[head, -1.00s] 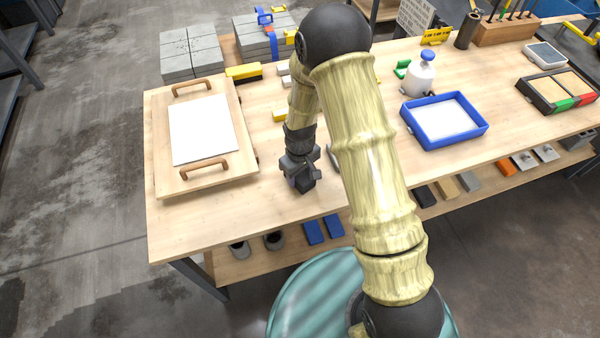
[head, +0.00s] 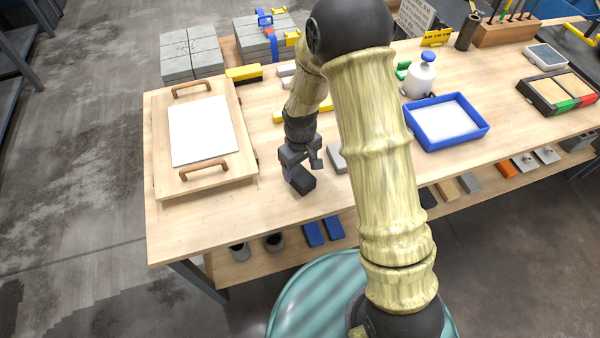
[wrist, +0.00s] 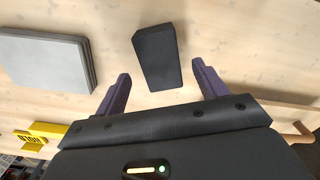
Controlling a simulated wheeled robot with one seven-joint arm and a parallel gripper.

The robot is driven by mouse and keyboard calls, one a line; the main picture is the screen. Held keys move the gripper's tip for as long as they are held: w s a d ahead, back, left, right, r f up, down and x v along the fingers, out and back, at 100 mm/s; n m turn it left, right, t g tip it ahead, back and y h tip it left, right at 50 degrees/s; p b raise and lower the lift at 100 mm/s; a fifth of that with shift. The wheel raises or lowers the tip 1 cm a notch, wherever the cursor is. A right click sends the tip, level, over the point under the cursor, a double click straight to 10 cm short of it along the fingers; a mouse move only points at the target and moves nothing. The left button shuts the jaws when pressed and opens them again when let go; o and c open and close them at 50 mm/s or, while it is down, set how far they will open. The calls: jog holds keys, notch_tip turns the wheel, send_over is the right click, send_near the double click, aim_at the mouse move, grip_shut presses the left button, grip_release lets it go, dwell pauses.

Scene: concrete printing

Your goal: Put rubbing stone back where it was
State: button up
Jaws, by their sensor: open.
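A dark block (head: 302,185), which looks like the rubbing stone, lies on the wooden workbench near its front edge. It also shows in the wrist view (wrist: 158,55), lying flat just past my fingertips. My gripper (head: 297,168) is above and beside the block, pointing down. In the wrist view my purple fingers (wrist: 160,78) are spread wide with nothing between them, and the block is centred ahead of the gap, apart from both fingers.
A wooden tray (head: 165,180) with a white sheet and handles is left. A grey slab (wrist: 40,62) lies beside the block, with a yellow marker (wrist: 45,133) nearby. A blue tray (head: 478,136) and white bottle (head: 420,78) stand right.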

aim_at(300, 174)
notch_tip(300, 174, up, 7)
dwell(0.3)
jog(key=shift+r, duration=0.1)
dwell(0.4)
jog(key=s+d+r+m+t, duration=0.2)
jog(key=s+d+r+m, duration=0.5)
jog(key=s+d, duration=0.5)
jog(key=shift+s+d+r+m+t, duration=0.2)
jog(key=shift+d+r+m+t, duration=0.1)
jog(key=shift+d+r, duration=0.4)
